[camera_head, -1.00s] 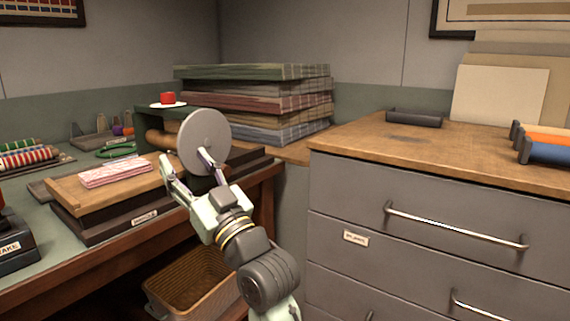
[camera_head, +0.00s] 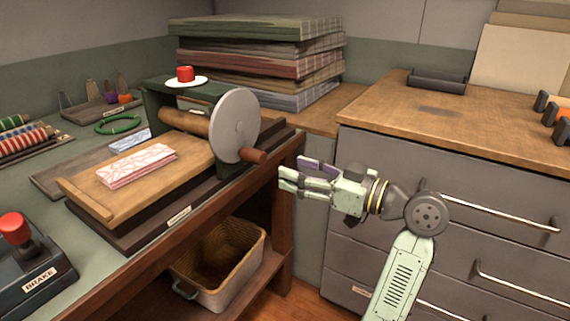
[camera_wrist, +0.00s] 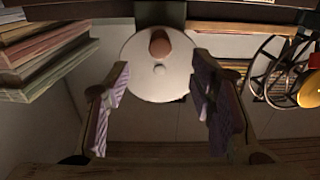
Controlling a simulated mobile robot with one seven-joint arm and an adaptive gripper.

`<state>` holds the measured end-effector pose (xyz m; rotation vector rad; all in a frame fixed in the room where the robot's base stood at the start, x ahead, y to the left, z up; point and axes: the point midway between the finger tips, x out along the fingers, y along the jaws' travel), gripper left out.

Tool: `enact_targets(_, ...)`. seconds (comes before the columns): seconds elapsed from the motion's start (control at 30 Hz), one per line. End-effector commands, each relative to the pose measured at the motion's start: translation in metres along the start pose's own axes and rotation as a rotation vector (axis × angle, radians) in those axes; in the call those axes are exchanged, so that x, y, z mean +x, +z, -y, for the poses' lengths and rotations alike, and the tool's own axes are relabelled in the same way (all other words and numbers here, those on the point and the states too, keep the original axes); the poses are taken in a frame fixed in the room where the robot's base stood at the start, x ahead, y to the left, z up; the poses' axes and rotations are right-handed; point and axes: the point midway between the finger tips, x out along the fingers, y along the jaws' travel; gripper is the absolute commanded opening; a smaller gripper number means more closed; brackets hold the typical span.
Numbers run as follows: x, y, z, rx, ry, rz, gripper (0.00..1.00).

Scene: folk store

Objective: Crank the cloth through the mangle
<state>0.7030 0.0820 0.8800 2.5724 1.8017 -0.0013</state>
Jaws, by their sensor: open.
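The mangle has a green frame (camera_head: 160,103), a wooden roller (camera_head: 184,121) and a pale grey crank disc (camera_head: 236,122). A brown crank handle (camera_head: 254,156) juts from the disc's lower right; it also shows in front of the disc in the wrist view (camera_wrist: 160,43). A folded pink-and-white cloth (camera_head: 138,165) lies on the wooden feed board (camera_head: 92,198) in front of the roller. My gripper (camera_head: 288,176) is open and empty, right of the handle and apart from it. In the wrist view, its purple-padded fingers (camera_wrist: 162,98) stand either side of the disc's lower part.
A brake box (camera_head: 40,268) with a red knob stands front left. A basket (camera_head: 225,268) sits under the bench. Grey drawers (camera_head: 460,200) stand at right.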

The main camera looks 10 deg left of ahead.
Motion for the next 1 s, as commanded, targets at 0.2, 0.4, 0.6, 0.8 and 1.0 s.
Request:
enact_targets(0.2,0.01,0.0,0.001,0.0,-0.003,0.001,0.5)
enact_targets(0.4,0.033,0.0,0.001,0.001,-0.004,0.001,0.5)
enact_targets(0.6,0.057,-0.001,0.001,0.002,-0.004,0.0,0.5)
enact_targets(0.8,0.081,-0.001,0.001,0.001,-0.003,0.0,0.5)
enact_targets(1.0,0.105,-0.001,0.0,0.001,-0.002,0.001,0.5)
